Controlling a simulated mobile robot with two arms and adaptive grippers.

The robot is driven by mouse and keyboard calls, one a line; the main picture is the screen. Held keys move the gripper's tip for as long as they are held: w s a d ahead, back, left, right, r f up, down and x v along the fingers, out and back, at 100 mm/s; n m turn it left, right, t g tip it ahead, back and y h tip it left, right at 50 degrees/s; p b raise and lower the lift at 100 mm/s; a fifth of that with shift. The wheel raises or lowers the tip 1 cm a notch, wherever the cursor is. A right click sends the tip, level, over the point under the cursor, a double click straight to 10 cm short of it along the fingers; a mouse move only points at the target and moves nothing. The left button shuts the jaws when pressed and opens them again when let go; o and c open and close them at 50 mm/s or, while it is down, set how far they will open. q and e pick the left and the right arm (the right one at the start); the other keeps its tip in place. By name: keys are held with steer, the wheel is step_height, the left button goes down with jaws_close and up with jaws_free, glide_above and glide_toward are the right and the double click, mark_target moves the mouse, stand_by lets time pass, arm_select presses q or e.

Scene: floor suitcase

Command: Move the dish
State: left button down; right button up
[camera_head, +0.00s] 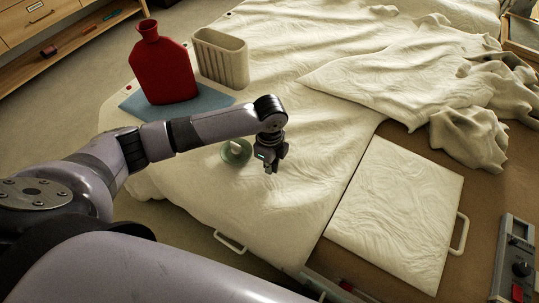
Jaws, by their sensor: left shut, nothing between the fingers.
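A small round green dish (236,153) lies on the cream cloth near the middle of the view, with something pale inside it. My left gripper (271,168) comes in from the left and points down just right of the dish. It is shut and empty. My arm and wrist pass above the dish's far side. I cannot tell whether the fingers touch the cloth. My right gripper is not in view.
A red bottle (162,68) stands on a blue cloth (208,99) at the upper left, beside a ribbed beige container (221,58). Crumpled cloth (420,75) lies at the upper right. A pale flat panel (395,210) with a handle and a control box (514,265) are at the right.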

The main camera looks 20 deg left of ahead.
mark_target(231, 152)
arm_select(q)
steer(key=a, duration=0.2)
steer(key=shift+w+a+r, duration=0.1)
steer(key=shift+w+a, duration=0.05)
steer(key=shift+a, duration=0.85)
steer(key=shift+a+p, duration=0.25)
steer(key=shift+p, duration=0.1)
steer(key=a+p, duration=0.1)
steer(key=a, duration=0.1)
steer(key=a+p, duration=0.1)
steer(key=a, duration=0.2)
steer(key=a+p, duration=0.1)
steer(key=a, duration=0.2)
steer(key=shift+w+a+r, duration=0.1)
steer(key=shift+w+a, duration=0.05)
steer(key=shift+w, duration=0.25)
steer(key=shift+a+p, duration=0.3)
steer(key=shift+a, duration=0.05)
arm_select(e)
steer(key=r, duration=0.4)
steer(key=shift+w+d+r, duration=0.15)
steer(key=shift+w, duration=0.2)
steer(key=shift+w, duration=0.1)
